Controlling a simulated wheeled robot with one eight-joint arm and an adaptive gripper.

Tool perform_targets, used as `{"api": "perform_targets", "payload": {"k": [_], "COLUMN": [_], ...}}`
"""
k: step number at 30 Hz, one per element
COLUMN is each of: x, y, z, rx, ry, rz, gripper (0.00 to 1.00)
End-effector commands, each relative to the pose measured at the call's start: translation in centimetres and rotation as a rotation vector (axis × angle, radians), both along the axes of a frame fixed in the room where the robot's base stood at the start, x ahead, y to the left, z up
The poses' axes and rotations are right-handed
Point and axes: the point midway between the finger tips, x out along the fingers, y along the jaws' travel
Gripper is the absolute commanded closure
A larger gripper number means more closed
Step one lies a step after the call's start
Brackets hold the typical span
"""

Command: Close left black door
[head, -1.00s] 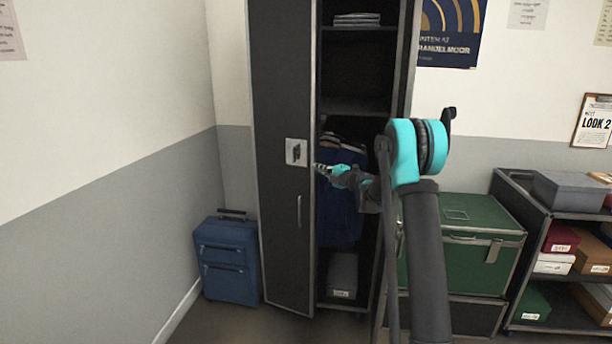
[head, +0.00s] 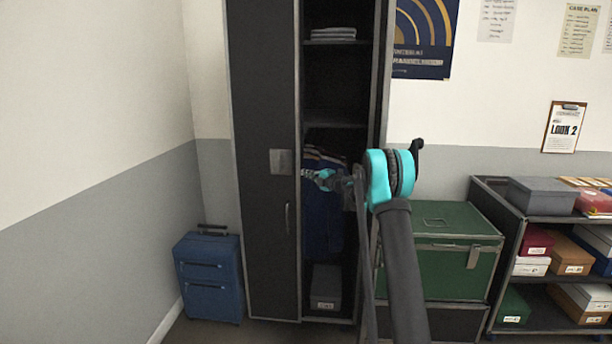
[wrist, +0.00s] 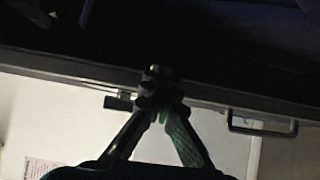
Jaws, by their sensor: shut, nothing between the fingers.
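The left black door (head: 263,105) is the tall panel on the left of the wardrobe, with a metal latch plate (head: 282,162) and a bar handle (head: 288,218). It stands nearly flush with the wardrobe front; whether a small gap is left I cannot tell. My gripper (head: 310,174) is shut and empty at the door's free right edge, just beside the latch plate. In the wrist view the closed fingertips (wrist: 155,80) lie at the door's long edge, between the latch and the handle (wrist: 262,122). Whether they touch it is unclear.
The wardrobe's right half is open, with folded cloth (head: 333,34), hanging blue clothes (head: 322,215) and a grey box (head: 325,287). A blue suitcase (head: 208,280) stands at left. Green trunk (head: 455,235) and a box-filled shelf cart (head: 530,225) stand at right.

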Motion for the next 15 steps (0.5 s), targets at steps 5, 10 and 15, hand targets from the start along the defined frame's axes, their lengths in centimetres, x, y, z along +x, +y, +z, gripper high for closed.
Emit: {"api": "perform_targets", "payload": {"k": [5, 10, 15], "x": [-0.2, -0.2, -0.2], "y": [0.6, 0.7, 0.7], "z": [0.2, 2.2, 5.5], "rx": [0.0, 0.001, 0.003], "ry": [0.0, 0.0, 0.0], "rz": [0.011, 0.012, 0.012], "gripper": [1.0, 1.0, 1.0]}}
